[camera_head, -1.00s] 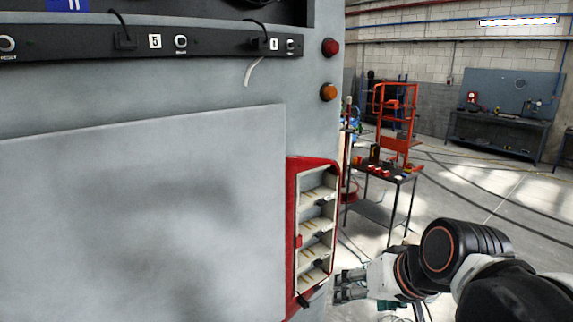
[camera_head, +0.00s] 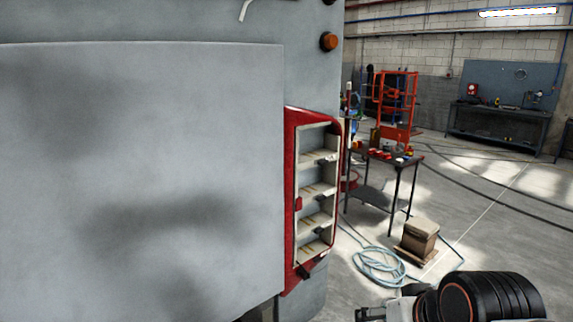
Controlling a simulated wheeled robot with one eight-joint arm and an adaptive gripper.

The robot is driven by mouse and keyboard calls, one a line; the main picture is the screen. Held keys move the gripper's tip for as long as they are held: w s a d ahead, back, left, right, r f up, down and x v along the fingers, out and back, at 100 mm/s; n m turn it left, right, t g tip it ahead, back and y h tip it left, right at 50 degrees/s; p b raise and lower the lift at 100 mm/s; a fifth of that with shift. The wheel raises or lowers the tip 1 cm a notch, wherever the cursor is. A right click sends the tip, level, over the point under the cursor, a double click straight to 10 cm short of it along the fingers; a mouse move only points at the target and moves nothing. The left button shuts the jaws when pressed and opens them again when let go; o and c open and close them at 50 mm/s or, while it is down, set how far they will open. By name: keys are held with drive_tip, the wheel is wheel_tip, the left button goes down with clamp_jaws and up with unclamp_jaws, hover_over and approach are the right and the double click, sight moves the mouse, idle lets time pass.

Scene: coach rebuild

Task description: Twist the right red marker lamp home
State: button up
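The red marker lamp at the coach's upper right corner is almost wholly cut off by the top edge of the picture, so its seating cannot be judged. Just below that spot, an orange marker lamp (camera_head: 328,41) sits on the grey coach panel (camera_head: 140,170). My gripper (camera_head: 362,314) is at the bottom edge, right of the coach and well below the lamps. Only a small part of it shows, and its fingers are mostly out of frame. I see nothing held in it.
A red-framed light housing (camera_head: 291,210) with open compartments is on the coach's right edge. A dark work table (camera_head: 372,193) with small red items stands behind. A coiled hose (camera_head: 380,268) and a cardboard box (camera_head: 420,238) lie on the floor. Open floor spreads to the right.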

wheel_tip(320, 180, down, 13)
drive_tip(key=s+d+h+b, duration=0.1)
drive_tip(key=s+d+b, duration=0.1)
drive_tip(key=b, duration=0.7)
drive_tip(key=shift+s+d+b, duration=0.2)
drive_tip(key=shift+d+b, duration=0.1)
drive_tip(key=shift+b, duration=0.05)
